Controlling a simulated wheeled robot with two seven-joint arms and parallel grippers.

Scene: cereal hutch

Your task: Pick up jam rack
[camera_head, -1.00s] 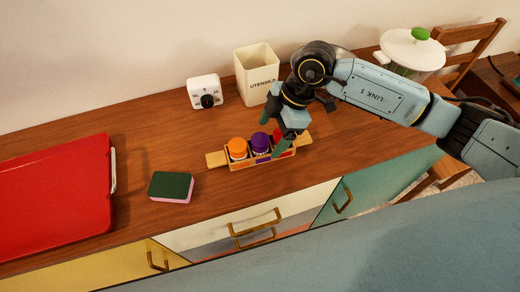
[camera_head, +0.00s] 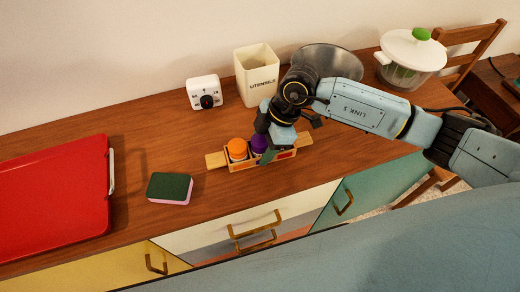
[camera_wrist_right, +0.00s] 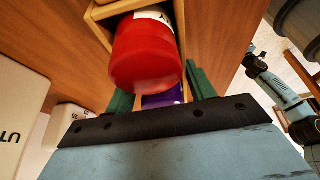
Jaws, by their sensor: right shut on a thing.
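The jam rack (camera_head: 214,160) is a small wooden carrier with end handles, resting on the wooden counter. It holds an orange-lidded jar (camera_head: 237,147) and a purple-lidded jar (camera_head: 259,141). A red jar (camera_wrist_right: 146,52) shows in the right wrist view, where it stands at one end of the rack; my gripper hides it in the head view. My right gripper (camera_head: 268,148) is down over the middle of the rack. Its green fingers are shut on the rack's sides, one on each side of the purple jar. My left gripper is not in view.
A green-and-pink sponge (camera_head: 170,187) and a red tray (camera_head: 50,200) lie to the left. A white timer (camera_head: 204,93), a utensils holder (camera_head: 257,75) and a metal bowl (camera_head: 335,62) stand behind. The counter's front edge is close.

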